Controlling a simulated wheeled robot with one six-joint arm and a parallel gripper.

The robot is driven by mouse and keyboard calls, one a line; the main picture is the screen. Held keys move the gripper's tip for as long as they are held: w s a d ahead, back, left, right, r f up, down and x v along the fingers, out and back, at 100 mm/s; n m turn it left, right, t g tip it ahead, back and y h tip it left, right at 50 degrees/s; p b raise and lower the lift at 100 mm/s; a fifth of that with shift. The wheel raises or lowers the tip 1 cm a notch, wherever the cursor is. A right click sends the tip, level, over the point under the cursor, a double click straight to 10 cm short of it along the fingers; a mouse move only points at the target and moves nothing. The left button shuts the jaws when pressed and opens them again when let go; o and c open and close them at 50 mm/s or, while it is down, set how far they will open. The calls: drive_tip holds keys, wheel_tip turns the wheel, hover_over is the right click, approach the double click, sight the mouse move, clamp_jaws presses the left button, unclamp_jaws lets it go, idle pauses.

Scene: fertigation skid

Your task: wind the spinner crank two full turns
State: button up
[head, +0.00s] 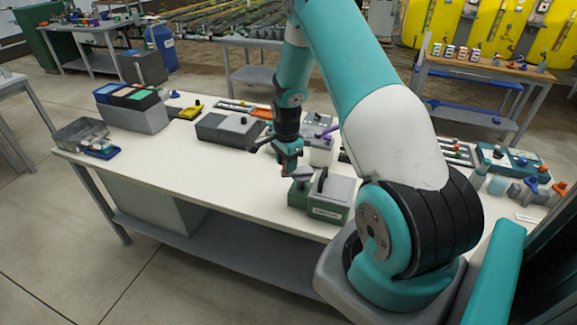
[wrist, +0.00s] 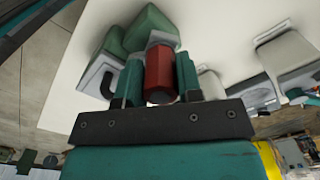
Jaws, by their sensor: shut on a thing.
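The spinner (head: 328,211) is a green box with a grey top and a dark handle, near the front edge of the white bench in the head view. Its green body (wrist: 150,28) also shows at the top of the wrist view. A red cylindrical crank knob (wrist: 161,74) sits below a grey crank piece (wrist: 162,38) in the wrist view. My gripper (wrist: 160,82) is shut on the red knob, with one teal finger on each side. In the head view my gripper (head: 290,168) is at the spinner's left side and hides the knob.
A grey box (head: 228,131) stands behind and left of the spinner. A grey bin with coloured sections (head: 133,108), a clear tray (head: 82,133) and a blue tray (head: 101,151) are at the left. Bottles and small parts crowd the right end. The front-left bench top (head: 190,165) is clear.

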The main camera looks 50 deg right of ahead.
drive_tip(key=shift+w+d, duration=0.3)
drive_tip(key=shift+d, duration=0.2)
drive_tip(key=shift+w+d, duration=0.3)
drive_tip(key=shift+d, duration=0.2)
drive_tip(key=shift+d+r, duration=0.1)
drive_tip(key=shift+d, duration=0.05)
drive_tip(key=shift+w+d, duration=0.1)
drive_tip(key=shift+d+b, duration=0.3)
drive_tip(key=shift+d, duration=0.2)
drive_tip(key=o, duration=0.8)
drive_tip(key=shift+a, duration=0.1)
wheel_tip(320, 180, up, 17)
drive_tip(key=b, duration=0.3)
drive_tip(key=shift+r+b, duration=0.2)
drive_tip(key=shift+b, duration=0.15)
